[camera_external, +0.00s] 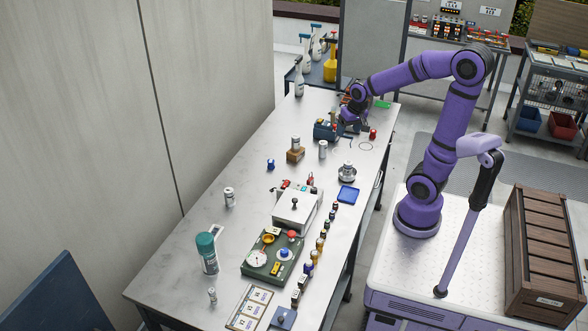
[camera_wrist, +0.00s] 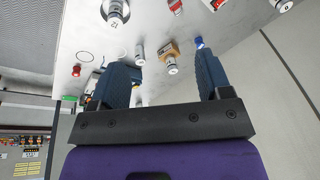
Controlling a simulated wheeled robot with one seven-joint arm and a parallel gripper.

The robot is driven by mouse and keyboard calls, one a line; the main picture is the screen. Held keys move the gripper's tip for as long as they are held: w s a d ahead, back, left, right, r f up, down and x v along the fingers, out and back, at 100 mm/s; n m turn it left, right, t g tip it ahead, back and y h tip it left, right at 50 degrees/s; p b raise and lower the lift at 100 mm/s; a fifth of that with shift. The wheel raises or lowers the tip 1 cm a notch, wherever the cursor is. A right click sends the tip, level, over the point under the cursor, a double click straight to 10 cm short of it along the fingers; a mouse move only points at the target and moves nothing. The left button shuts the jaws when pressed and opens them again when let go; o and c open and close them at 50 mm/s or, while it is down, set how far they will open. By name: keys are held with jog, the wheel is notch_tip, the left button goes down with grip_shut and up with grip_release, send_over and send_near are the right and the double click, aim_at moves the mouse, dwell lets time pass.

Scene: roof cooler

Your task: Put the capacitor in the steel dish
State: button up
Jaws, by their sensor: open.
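The steel dish (camera_external: 347,179) stands near the table's right edge, with a silver-grey cylinder (camera_external: 348,166) in or on it. Similar small cylinders stand free (camera_external: 322,150), on a wooden block (camera_external: 295,142) and farther to the left (camera_external: 229,197). I cannot tell from their look which is the capacitor. My gripper (camera_external: 354,122) is low over the far end of the table, beyond these cylinders. In the wrist view my gripper (camera_wrist: 161,62) has its fingers wide apart with nothing held. The free cylinder (camera_wrist: 138,52) and the wooden block (camera_wrist: 169,48) show beyond the fingers.
A dark blue box (camera_external: 327,131) stands close beside my gripper. A blue tray (camera_external: 348,195), a white device (camera_external: 297,207) and a green panel (camera_external: 272,256) occupy the near half. The table's left middle is mostly clear.

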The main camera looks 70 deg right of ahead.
jog(key=s+a+r+n+t, duration=0.2)
jog(key=s+a+r+n, duration=0.6)
jog(key=s+a, duration=0.3)
jog(key=shift+s+r+t, duration=0.3)
jog(key=shift+s+r, duration=0.05)
jog(key=shift+s, duration=0.7)
